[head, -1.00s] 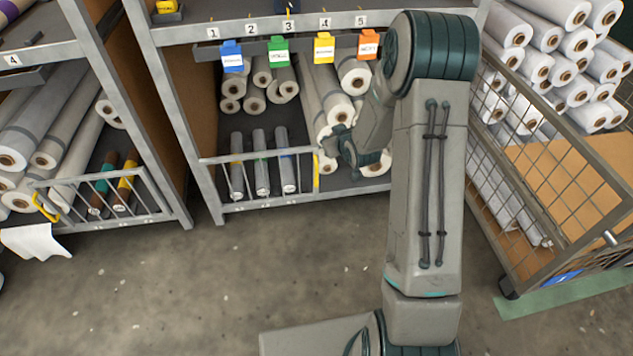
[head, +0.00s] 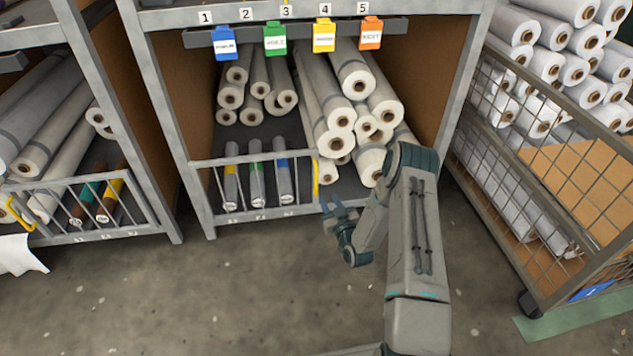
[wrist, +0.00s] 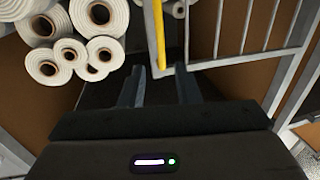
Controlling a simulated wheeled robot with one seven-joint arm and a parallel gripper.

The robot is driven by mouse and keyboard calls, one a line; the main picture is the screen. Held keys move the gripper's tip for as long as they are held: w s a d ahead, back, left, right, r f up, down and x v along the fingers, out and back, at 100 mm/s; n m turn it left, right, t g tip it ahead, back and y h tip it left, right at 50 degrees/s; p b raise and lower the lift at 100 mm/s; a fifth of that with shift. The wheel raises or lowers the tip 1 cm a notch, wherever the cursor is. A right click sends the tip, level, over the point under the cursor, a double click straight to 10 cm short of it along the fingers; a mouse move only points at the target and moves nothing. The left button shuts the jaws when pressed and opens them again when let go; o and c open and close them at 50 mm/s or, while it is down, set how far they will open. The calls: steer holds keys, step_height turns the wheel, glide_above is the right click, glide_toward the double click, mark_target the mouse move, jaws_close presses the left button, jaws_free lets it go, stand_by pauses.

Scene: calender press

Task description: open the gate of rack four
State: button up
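The middle rack has a low grey barred gate (head: 245,187) across the left part of its bottom bay. A yellow upright handle (head: 316,178) stands at the gate's right end. My gripper (head: 338,204) is just in front of and below this handle, to its right. In the wrist view the gripper (wrist: 159,72) is open, with two dark fingers apart. The yellow handle (wrist: 159,34) lies ahead, in line with the gap between them. I cannot tell whether it is between the fingertips. No rack number four is readable as a rack name.
Three thin rolls (head: 256,178) stand behind the gate. Large white rolls (head: 345,110) lie beside it. Coloured tags (head: 274,39) hang above. A left rack (head: 80,205) has a similar gate. A mesh cart (head: 540,170) stands right. The floor in front is clear.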

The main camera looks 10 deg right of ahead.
mark_target(317, 179)
steer(key=w+b, duration=0.1)
steer(key=w, duration=0.3)
steer(key=w+a+b, duration=0.1)
steer(key=w, duration=0.3)
steer(key=w+a+b, duration=0.1)
steer(key=w, duration=0.3)
steer(key=shift+a+b, duration=0.2)
steer(key=shift+b, duration=0.1)
steer(key=shift+s, duration=0.1)
jaws_close()
